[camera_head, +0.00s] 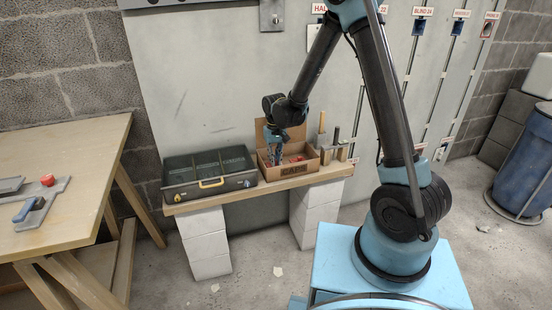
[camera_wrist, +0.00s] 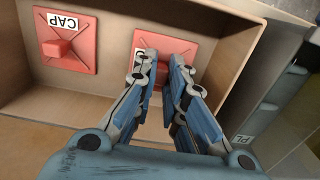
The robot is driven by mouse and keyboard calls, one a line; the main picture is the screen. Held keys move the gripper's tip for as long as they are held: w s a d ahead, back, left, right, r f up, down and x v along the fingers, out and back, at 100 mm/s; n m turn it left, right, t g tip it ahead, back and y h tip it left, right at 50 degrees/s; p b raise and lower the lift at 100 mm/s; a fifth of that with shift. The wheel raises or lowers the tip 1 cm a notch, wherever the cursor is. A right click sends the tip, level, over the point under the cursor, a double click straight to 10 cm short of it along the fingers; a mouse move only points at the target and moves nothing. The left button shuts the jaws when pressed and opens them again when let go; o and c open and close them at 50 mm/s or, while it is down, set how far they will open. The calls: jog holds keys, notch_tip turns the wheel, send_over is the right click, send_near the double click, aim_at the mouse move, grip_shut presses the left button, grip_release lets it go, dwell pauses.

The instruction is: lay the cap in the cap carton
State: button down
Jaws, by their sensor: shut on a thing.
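The cap carton (camera_head: 290,171) is an open brown cardboard box with its lid raised, on the low bench. My gripper (camera_head: 275,160) reaches down into its left part. In the wrist view my gripper (camera_wrist: 165,75) is shut on a red square cap (camera_wrist: 180,47) with a white label, inside the carton walls (camera_wrist: 232,60). I cannot tell if this cap touches the carton floor. Another red cap (camera_wrist: 80,58), labelled CAP, lies in the carton to the left, apart from the held one. In the head view a red cap (camera_head: 298,159) shows inside the carton.
A dark green case (camera_head: 210,172) with a yellow handle stands left of the carton. A wooden block with upright tools (camera_head: 336,148) stands to its right. The worktable (camera_head: 75,165) at far left holds a trowel (camera_head: 37,205) and a red object (camera_head: 48,180).

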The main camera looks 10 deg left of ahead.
jog(key=shift+f, duration=0.4)
dwell(0.6)
jog(key=c, duration=1.6)
grip_release()
jog(key=shift+o, duration=0.2)
notch_tip(320, 180, up, 10)
jog(key=shift+d, duration=0.1)
